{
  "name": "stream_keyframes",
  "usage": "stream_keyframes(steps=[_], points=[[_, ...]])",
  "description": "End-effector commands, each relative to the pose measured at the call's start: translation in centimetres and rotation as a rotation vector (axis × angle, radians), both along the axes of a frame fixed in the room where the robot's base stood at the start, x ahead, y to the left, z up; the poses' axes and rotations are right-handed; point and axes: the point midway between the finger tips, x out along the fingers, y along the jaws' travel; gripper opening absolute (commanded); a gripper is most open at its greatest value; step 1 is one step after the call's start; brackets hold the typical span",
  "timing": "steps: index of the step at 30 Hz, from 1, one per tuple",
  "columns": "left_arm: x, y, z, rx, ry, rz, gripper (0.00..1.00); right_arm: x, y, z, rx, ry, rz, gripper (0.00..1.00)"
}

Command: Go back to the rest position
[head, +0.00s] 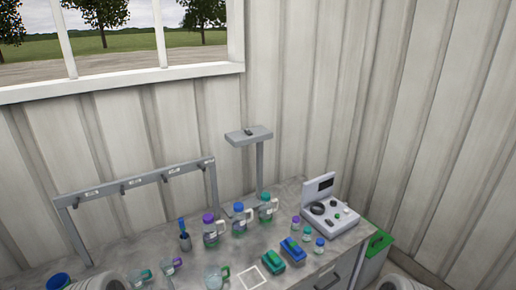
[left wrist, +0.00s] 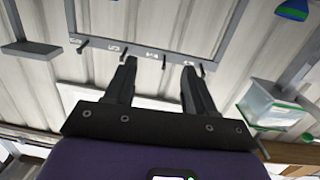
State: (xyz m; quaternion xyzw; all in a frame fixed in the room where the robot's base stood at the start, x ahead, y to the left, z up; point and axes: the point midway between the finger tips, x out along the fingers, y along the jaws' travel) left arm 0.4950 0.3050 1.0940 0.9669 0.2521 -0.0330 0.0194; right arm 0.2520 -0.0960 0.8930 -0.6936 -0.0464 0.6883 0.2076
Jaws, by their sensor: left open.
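My left gripper (left wrist: 158,68) shows in the left wrist view. Its two dark fingers are spread apart with nothing between them, so it is open and empty. Behind the fingers are the grey hook rail (left wrist: 150,52) and the ribbed wall; I see no contact with either. In the head view only pale rounded parts of my own arms show at the bottom left and bottom right edges. My right gripper is not in view.
The grey bench (head: 140,256) holds a hook rail (head: 140,184), a purple-capped bottle (head: 210,232) among several jugs, a blue clamp-like item (head: 292,250) and a white instrument (head: 330,215). A raised grey platform (head: 249,136) stands behind. A green-topped bin (head: 378,243) is at right.

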Motion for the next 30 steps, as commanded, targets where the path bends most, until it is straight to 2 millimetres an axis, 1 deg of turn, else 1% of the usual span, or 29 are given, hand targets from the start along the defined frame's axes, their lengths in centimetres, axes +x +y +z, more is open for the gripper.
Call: stream_keyframes(steps=[1,4,8,11,13,14,15,17,18,19,20,21,22,23,24,26,27,30], points=[[-0.1,-0.7,-1.2,-0.033,0.039,-0.025,0.55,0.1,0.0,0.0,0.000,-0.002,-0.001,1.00],[-0.4,-2.2,-3.5,-0.102,0.121,-0.076,0.55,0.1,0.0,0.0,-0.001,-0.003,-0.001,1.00],[-1.5,-4.5,-6.9,-0.200,0.246,-0.146,0.55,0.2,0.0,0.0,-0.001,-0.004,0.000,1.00],[-3.0,-6.7,-9.8,-0.290,0.367,-0.207,0.55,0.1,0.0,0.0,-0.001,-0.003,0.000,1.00],[-4.6,-8.7,-12.1,-0.363,0.472,-0.255,0.55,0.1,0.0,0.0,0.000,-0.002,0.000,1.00],[-5.5,-9.7,-13.2,-0.400,0.526,-0.278,0.55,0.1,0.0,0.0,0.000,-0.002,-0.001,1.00],[-7.0,-11.1,-14.6,-0.450,0.603,-0.309,0.55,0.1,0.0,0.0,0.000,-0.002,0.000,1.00],[-9.6,-13.3,-16.5,-0.528,0.727,-0.356,0.55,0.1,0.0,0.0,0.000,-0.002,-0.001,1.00],[-11.5,-14.7,-17.6,-0.577,0.813,-0.384,0.55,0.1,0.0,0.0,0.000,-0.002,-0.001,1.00],[-13.0,-15.6,-18.2,-0.611,0.873,-0.403,0.55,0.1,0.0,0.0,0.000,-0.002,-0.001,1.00],[-14.5,-16.5,-18.8,-0.642,0.935,-0.420,0.55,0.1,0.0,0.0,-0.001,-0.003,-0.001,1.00],[-16.5,-17.6,-19.4,-0.684,1.016,-0.442,0.55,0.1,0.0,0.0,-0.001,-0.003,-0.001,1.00],[-18.0,-18.3,-19.7,-0.712,1.076,-0.457,0.55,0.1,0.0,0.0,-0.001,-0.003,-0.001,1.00],[-19.6,-19.0,-19.9,-0.740,1.136,-0.471,0.55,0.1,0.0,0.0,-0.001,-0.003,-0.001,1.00],[-21.6,-19.9,-20.1,-0.773,1.215,-0.488,0.55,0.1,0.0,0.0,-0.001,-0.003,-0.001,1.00],[-24.7,-21.0,-20.1,-0.819,1.334,-0.511,0.55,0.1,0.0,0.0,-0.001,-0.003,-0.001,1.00],[-24.5,-20.9,-21.8,-0.817,1.328,-0.509,0.55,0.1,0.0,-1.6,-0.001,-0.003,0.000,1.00],[-24.2,-20.8,-24.6,-0.814,1.321,-0.508,0.55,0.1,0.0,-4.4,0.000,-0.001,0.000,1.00]])
